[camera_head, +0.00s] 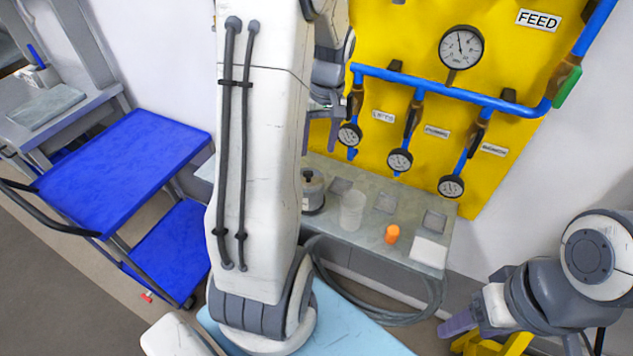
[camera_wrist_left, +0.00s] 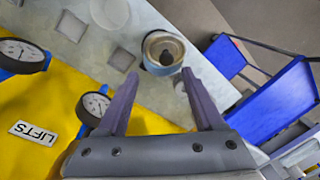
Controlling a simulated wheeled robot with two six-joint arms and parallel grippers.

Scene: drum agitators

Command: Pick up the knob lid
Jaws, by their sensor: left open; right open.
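The knob lid (camera_head: 308,174) sits on a jar (camera_head: 313,198) on the grey bench, just right of my left arm in the head view. In the left wrist view the lid (camera_wrist_left: 153,45) is seen from above, round and tan-rimmed with a dark knob (camera_wrist_left: 166,57). My left gripper (camera_wrist_left: 160,75) is open, its two purple-grey fingers pointing toward the jar; nothing is between them. In the head view my left arm hides much of that gripper. My right gripper (camera_head: 456,326) is open and empty at the lower right, away from the bench.
A white translucent cup (camera_head: 352,211), an orange piece (camera_head: 392,234) and a white block (camera_head: 429,251) stand on the bench (camera_head: 340,235). Behind is a yellow panel (camera_head: 400,35) with blue pipes and gauges. A blue cart (camera_head: 125,165) stands left.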

